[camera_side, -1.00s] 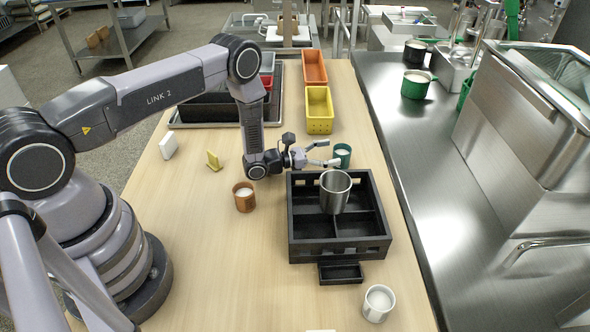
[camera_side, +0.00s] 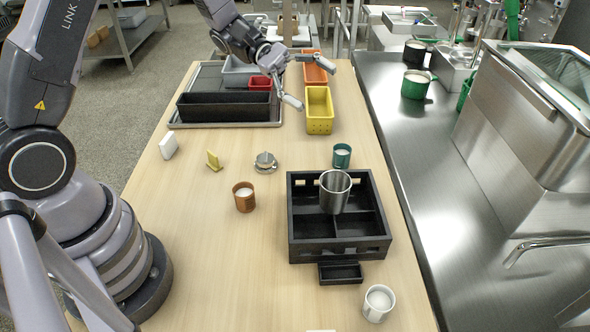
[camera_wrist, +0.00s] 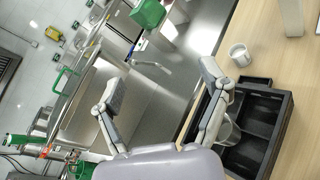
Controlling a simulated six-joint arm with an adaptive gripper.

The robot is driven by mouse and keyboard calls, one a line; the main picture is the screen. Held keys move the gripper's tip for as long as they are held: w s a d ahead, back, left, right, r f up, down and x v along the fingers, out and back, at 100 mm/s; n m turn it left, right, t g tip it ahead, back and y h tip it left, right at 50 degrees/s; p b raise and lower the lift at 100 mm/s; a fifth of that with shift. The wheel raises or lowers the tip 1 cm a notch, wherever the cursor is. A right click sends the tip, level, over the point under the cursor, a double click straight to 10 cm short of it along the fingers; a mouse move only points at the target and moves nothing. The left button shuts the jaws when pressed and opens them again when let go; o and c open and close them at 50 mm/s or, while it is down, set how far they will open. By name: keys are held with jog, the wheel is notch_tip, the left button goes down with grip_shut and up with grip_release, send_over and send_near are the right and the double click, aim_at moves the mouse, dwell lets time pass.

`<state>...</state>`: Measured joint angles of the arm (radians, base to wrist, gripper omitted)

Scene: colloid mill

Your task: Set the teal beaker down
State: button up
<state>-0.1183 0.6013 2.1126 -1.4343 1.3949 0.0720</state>
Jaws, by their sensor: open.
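The teal beaker (camera_side: 342,156) stands upright on the wooden table, just behind the black divided crate (camera_side: 340,253), with white contents showing inside. My gripper (camera_side: 301,80) is open and empty, raised above the far part of the table near the yellow bin, well away from the beaker. In the wrist view my open gripper (camera_wrist: 165,95) shows its two fingers spread with nothing between them. The teal beaker cannot be made out in the wrist view.
A steel cup (camera_side: 335,192) stands in the crate. A brown cup (camera_side: 244,197), a small metal item (camera_side: 265,162) and a white cup (camera_side: 378,303) stand around it. A yellow bin (camera_side: 319,110) and a black bin (camera_side: 224,106) are at the back.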

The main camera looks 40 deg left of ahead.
jog(key=s+a+r+m+g+y, duration=0.1)
jog(key=s+r+m+y, duration=0.25)
jog(key=s, duration=0.25)
jog(key=s+a+r+m+g+y, duration=0.1)
jog(key=s+a+r+m+y, duration=0.2)
jog(key=s, duration=0.4)
jog(key=s+a+r+m+t+y, duration=0.3)
jog(key=s+a+m+t+y, duration=0.3)
jog(key=s+a+y, duration=0.3)
jog(key=shift+s+a+r+t, duration=0.2)
jog(key=shift+s+a+t, duration=0.1)
jog(key=shift+s+a, duration=0.35)
